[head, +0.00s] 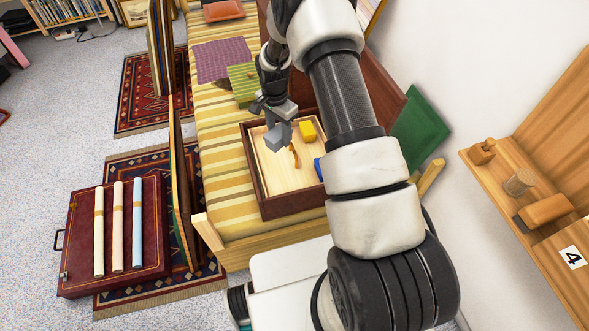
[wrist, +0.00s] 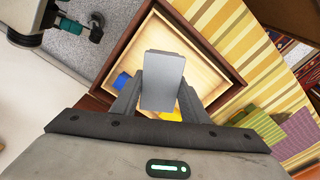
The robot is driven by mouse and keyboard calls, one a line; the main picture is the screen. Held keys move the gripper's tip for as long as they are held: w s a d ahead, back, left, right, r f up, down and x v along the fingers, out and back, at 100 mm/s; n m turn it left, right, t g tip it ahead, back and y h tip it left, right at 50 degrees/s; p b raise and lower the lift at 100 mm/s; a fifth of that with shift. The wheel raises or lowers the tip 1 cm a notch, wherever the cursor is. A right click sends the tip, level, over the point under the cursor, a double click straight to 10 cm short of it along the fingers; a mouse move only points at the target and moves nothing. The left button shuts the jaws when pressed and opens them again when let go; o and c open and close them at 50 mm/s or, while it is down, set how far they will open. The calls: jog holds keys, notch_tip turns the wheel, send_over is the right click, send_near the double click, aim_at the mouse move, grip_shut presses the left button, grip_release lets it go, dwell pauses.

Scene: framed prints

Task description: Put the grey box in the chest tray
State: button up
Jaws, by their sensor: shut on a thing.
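The grey box (head: 278,138) is held in my gripper (head: 279,116), which is shut on it. In the wrist view the grey box (wrist: 162,80) sits between the two fingers. The chest tray (head: 260,178) is a shallow dark-brown wooden box with a pale floor, on a striped yellow bench. The box and gripper are over the tray's left part in the head view; the gap to its floor is hard to judge. The tray holds a yellow block (head: 307,131), an orange curved piece (head: 294,155) and a blue piece (head: 318,168), partly hidden by my arm.
A brown lid-like panel (head: 378,85) and a green panel (head: 420,131) stand right of the tray. Green (head: 243,82) and purple (head: 222,60) cloths lie behind it on the bench. A maroon case (head: 156,240) with several rolls lies left. A wooden shelf (head: 520,190) is at right.

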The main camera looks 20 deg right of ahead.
jog(key=w+f+m+b, duration=1.2)
jog(key=w+m, duration=0.2)
jog(key=m, duration=0.1)
jog(key=f, duration=0.3)
jog(key=f+b, duration=0.1)
jog(key=f, duration=0.2)
jog(key=f+b, duration=0.1)
jog(key=f, duration=0.2)
jog(key=shift+s+a+f, duration=0.15)
jog(key=shift+a+f, duration=0.1)
jog(key=shift+a, duration=0.1)
jog(key=shift+f, duration=0.2)
jog(key=o, duration=1.1)
jog(key=shift+o, duration=0.2)
jog(key=shift+r, duration=0.1)
